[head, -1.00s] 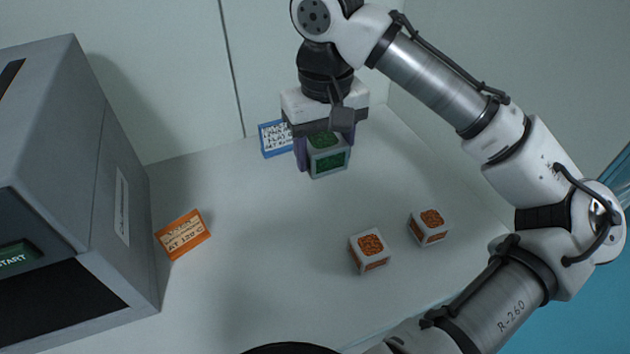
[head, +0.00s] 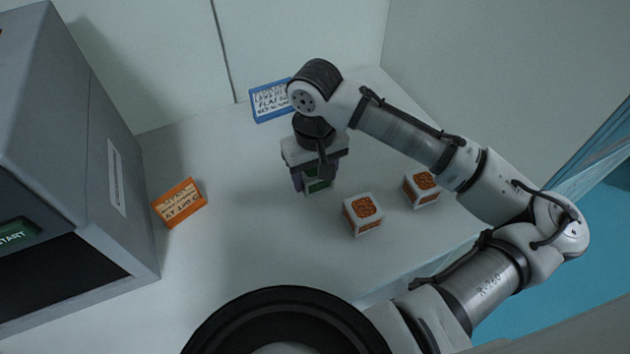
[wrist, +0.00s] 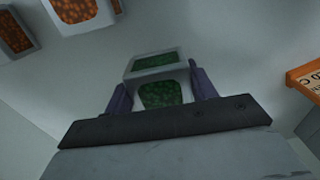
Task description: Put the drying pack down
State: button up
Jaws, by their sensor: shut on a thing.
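The drying pack in my gripper is a small pale box with green beaded windows; it shows in the head view (head: 318,186), mostly hidden by the gripper, and in the wrist view (wrist: 160,82). My gripper (head: 315,182) is shut on it, with one purple finger on each side, as the wrist view (wrist: 162,92) shows. The pack is low over the white table top (head: 240,240); I cannot tell whether it touches. Two similar packs with orange windows stand on the table to its right, a nearer one (head: 363,214) and a farther one (head: 421,187).
A grey oven-like machine (head: 75,140) with a START button fills the left side. An orange sign (head: 179,203) stands beside it. A blue-edged sign (head: 270,102) stands at the back wall. The table between the orange sign and the gripper is clear.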

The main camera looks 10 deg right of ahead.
aim_at(315, 186)
jog(key=shift+f, duration=1.7)
jog(key=shift+f, duration=0.1)
jog(key=o, duration=1.1)
jog(key=shift+c, duration=0.2)
